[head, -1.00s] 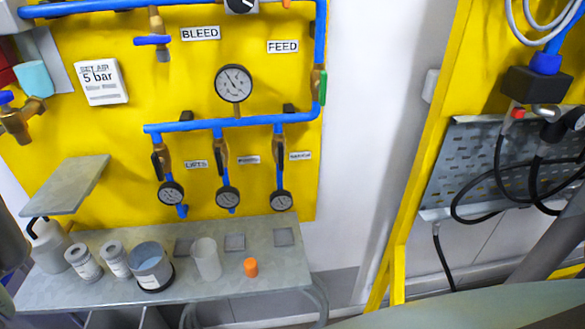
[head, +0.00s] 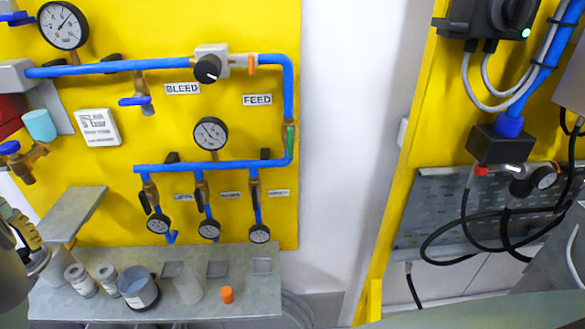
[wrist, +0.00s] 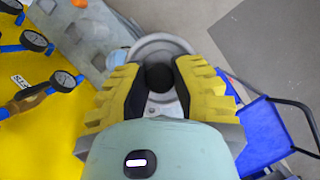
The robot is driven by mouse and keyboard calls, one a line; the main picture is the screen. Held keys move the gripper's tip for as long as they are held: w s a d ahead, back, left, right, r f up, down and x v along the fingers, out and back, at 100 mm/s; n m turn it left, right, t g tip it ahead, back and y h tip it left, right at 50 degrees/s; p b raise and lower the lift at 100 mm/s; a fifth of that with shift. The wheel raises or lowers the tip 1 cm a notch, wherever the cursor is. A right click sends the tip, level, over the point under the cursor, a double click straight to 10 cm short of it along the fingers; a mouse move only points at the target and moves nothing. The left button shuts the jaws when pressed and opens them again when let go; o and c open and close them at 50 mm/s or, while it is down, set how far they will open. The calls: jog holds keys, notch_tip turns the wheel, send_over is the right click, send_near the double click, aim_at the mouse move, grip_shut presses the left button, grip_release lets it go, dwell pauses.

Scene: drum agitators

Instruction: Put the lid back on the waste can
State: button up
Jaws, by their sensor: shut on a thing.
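In the wrist view my gripper (wrist: 157,82) has its yellow, black-padded fingers closed on the black knob (wrist: 158,77) of a round pale grey lid (wrist: 160,43). The lid's rim shows beyond and between the fingers; the rest is hidden by them. In the head view yellow parts of my gripper (head: 22,230) show at the left edge, beside the bench, with the fingertips unclear. I cannot make out the waste can separately from the lid, or tell whether the lid touches it.
A grey bench (head: 200,305) carries small grey jars (head: 80,280), a blue-topped tub (head: 138,283), a clear cup (head: 187,287) and an orange cap (head: 227,295). A yellow panel with gauges stands behind. A blue object (wrist: 262,130) and grey floor (wrist: 265,45) lie right in the wrist view.

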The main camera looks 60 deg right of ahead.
jog(key=shift+s+d+r+p, duration=0.1)
jog(key=shift+s+d+p, duration=0.2)
jog(key=shift+d+p, duration=0.25)
dwell(0.6)
jog(key=shift+s+d+n+p, duration=0.1)
jog(key=shift+n+p, duration=0.2)
jog(key=shift+n, duration=0.2)
dwell(0.4)
jog(key=shift+d, duration=0.15)
grip_shut()
jog(key=shift+d+n+p, duration=0.2)
jog(key=shift+n+p, duration=0.1)
jog(key=shift+p, duration=0.3)
jog(key=shift+f+h, duration=0.2)
jog(key=shift+h, duration=0.1)
jog(key=shift+d+f, duration=0.15)
jog(key=shift+d, duration=0.2)
jog(key=shift+f+n+p, duration=0.15)
jog(key=shift+n+p, duration=0.15)
jog(key=shift+p, duration=0.05)
